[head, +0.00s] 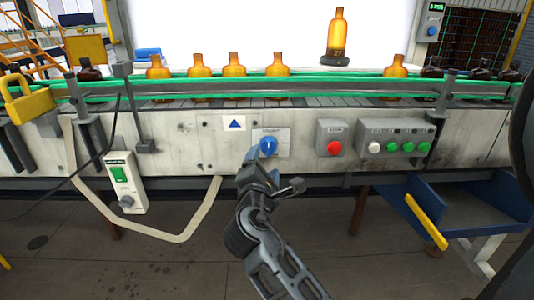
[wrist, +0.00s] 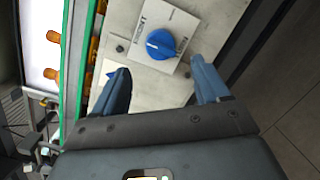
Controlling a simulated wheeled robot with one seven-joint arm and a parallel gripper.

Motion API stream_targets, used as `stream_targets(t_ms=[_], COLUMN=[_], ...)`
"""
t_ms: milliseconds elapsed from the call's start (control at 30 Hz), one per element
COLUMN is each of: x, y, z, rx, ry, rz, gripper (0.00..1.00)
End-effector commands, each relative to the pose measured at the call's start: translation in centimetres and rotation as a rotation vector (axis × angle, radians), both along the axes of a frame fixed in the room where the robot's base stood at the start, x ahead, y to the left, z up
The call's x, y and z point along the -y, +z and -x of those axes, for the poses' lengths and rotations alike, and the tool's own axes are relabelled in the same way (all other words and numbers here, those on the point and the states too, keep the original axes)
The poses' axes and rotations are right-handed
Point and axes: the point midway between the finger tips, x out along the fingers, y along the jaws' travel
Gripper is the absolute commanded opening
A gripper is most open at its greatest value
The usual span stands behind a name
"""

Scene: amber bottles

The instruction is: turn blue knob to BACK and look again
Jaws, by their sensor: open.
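The blue knob (head: 268,145) sits on a pale plate on the front panel of the conveyor. In the wrist view the blue knob (wrist: 160,44) shows a white pointer line across its face, with small lettering on the plate (wrist: 181,26) around it that I cannot read. My gripper (head: 260,160) is just below the knob in the head view. In the wrist view my gripper (wrist: 160,80) is open, its two blue fingers apart and empty. The knob lies ahead of the gap between the fingertips, not visibly touched.
A red button (head: 334,148) and a box of white and green buttons (head: 397,138) are right of the knob. A switch box (head: 125,182) hangs at left. Amber bottles (head: 235,65) stand along the conveyor; one bottle (head: 337,38) stands higher on a dark base. A blue chute (head: 450,205) juts out at right.

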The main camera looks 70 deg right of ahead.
Motion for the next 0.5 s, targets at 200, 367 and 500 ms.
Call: stream_targets(t_ms=[200,367,500], x=[3.0,5.3,6.6], y=[0.2,0.1,0.1], z=[-0.7,-1.2,-1.6], rx=[0.000,0.000,0.000], ry=[-0.004,-0.002,-0.001], rz=[0.003,0.002,0.001], gripper=[0.75,0.75,0.75])
